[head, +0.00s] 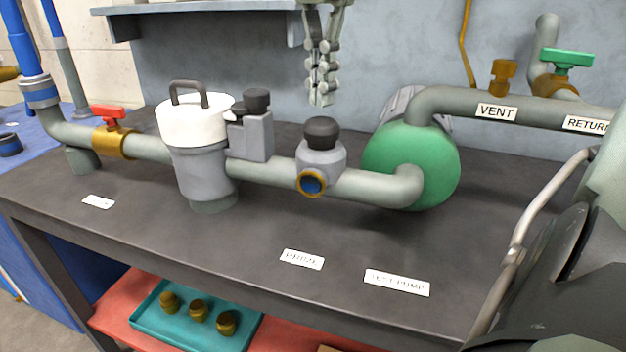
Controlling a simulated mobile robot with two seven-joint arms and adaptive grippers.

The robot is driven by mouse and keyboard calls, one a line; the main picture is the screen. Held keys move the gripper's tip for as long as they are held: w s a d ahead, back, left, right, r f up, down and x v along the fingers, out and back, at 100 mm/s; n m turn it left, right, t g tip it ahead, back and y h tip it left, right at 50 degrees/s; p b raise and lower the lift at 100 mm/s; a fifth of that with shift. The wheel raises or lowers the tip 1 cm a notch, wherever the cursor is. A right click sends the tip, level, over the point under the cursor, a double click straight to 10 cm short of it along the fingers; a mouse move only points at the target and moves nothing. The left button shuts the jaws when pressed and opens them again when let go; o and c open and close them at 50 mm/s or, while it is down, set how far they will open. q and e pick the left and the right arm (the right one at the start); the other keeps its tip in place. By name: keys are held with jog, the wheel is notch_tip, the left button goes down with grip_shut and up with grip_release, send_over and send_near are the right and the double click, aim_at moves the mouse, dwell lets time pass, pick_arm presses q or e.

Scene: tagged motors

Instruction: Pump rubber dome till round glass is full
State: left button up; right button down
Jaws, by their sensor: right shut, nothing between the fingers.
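The black rubber dome (321,130) sits on top of a grey housing in the pipe line, near the middle of the head view. The round glass (312,183), dark blue in a brass ring, is on the front of that housing, below the dome. I cannot tell how full the glass is. My right gripper (320,98) comes down from the top, shut and empty, with its fingertips just above the dome in the picture. A small gap shows between fingertips and dome. My left gripper is not in view.
Left of the dome are a white-lidded strainer (195,120), a grey box with a black knob (256,101) and a red-handled valve (108,113). Right are a green pump (445,160) and a VENT pipe (455,101). The bench front (220,235) is clear except for labels.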

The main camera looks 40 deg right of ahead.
aim_at(322, 119)
jog(key=shift+f, duration=0.15)
jog(key=shift+f+b, duration=1.4)
jog(key=shift+f, duration=0.1)
jog(key=shift+r+p, duration=1.25)
jog(key=shift+r, duration=0.45)
jog(key=shift+f, duration=0.15)
jog(key=shift+f+b, duration=1.5)
jog(key=shift+f, duration=0.15)
jog(key=shift+r, duration=0.2)
